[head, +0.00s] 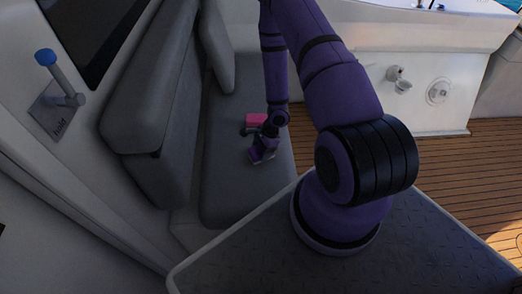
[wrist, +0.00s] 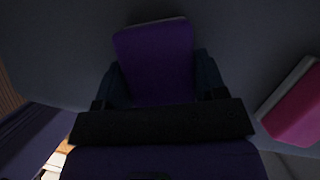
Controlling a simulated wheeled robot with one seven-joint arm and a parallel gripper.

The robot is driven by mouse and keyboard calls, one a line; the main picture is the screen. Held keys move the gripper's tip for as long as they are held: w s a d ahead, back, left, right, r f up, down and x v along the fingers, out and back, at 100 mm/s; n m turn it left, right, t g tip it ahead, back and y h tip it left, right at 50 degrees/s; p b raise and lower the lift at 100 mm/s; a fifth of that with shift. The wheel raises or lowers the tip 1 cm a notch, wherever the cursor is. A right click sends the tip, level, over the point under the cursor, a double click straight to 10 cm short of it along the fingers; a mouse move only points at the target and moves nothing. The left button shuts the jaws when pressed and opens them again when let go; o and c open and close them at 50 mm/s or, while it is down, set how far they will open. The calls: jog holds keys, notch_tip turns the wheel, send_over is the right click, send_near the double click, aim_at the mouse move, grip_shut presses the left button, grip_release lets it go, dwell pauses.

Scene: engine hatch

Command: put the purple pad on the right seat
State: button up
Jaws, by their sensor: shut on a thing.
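The purple pad (wrist: 155,50) is between the two fingers of my gripper (wrist: 160,78) in the wrist view, its far end sticking out past them. My gripper (head: 262,150) is shut on it. In the head view my gripper is low over the grey seat cushion (head: 222,195), and the purple pad (head: 256,156) shows as a small patch at its tip. I cannot tell whether the pad touches the cushion, nor whether this cushion is the right seat.
A pink pad (head: 257,120) lies on the seat just behind my gripper; it also shows at the right of the wrist view (wrist: 298,110). The grey backrest (head: 155,110) rises at the left. A blue-tipped lever (head: 60,75) is on the wall. The cushion's near part is clear.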

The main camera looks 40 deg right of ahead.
jog(key=o, duration=0.9)
jog(key=shift+r, duration=0.1)
jog(key=w+v, duration=0.1)
jog(key=v, duration=1.1)
jog(key=shift+s, duration=0.4)
